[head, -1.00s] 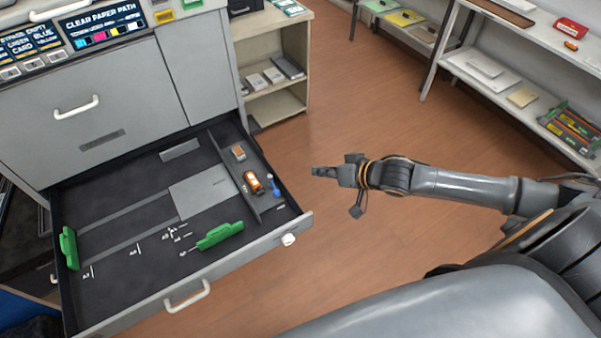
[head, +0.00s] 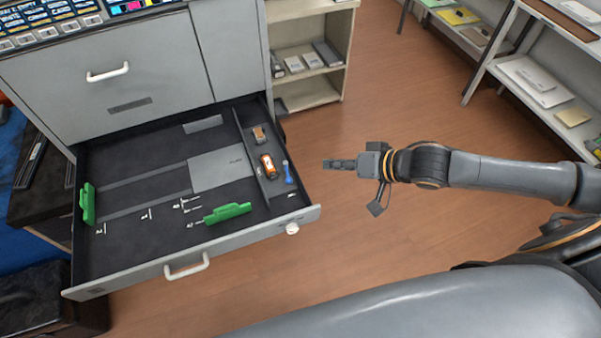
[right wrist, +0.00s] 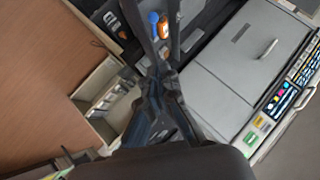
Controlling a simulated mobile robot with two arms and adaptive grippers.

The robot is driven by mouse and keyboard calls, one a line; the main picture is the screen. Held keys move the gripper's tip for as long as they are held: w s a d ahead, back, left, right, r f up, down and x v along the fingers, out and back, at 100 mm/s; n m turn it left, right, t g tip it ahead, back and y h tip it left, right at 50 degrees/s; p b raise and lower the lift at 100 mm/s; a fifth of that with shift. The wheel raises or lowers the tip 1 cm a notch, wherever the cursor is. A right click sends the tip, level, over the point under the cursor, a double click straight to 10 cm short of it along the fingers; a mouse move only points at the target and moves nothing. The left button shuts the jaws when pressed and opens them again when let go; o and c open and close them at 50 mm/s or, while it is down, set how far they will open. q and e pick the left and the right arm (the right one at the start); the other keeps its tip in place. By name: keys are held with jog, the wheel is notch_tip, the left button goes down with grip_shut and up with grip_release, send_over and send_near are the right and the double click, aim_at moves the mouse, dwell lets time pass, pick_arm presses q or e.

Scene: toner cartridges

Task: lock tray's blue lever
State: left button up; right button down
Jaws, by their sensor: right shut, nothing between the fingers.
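The paper tray (head: 150,272) is pulled out of the grey printer as an open drawer. Its blue lever (head: 288,172) stands in the narrow right-hand compartment, beside an orange-and-white part (head: 268,165). My right gripper (head: 326,164) is shut and empty, above the floor just right of the tray, apart from the lever. My left gripper is in neither view.
Two green guides (head: 228,212) (head: 88,203) and a grey plate (head: 222,170) are in the tray. A white knob (head: 292,228) and a white handle (head: 187,267) are on its front. Shelves (head: 312,85) stand behind. Open floor (head: 400,270) lies right of the tray.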

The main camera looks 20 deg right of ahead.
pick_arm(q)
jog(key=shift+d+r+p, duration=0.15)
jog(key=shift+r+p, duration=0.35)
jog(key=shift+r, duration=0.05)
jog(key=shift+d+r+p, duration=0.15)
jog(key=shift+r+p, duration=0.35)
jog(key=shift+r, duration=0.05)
pick_arm(e)
jog(key=shift+w+a+f, duration=0.8)
jog(key=shift+a+f, duration=0.3)
jog(key=shift+f, duration=0.25)
jog(key=shift+w+a+f, duration=0.85)
jog(key=shift+a+f, duration=0.2)
jog(key=shift+f, duration=0.3)
jog(key=shift+w+a+f, duration=0.8)
jog(key=shift+a+f, duration=0.3)
jog(key=shift+f, duration=0.25)
jog(key=shift+a, duration=0.1)
jog(key=shift+a, duration=0.1)
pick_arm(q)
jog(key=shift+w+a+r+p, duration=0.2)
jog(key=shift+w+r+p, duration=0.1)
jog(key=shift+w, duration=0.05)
pick_arm(e)
jog(key=shift+a+r+m+t+h, duration=0.1)
jog(key=shift+m+t+h, duration=0.2)
jog(key=shift+m, duration=0.2)
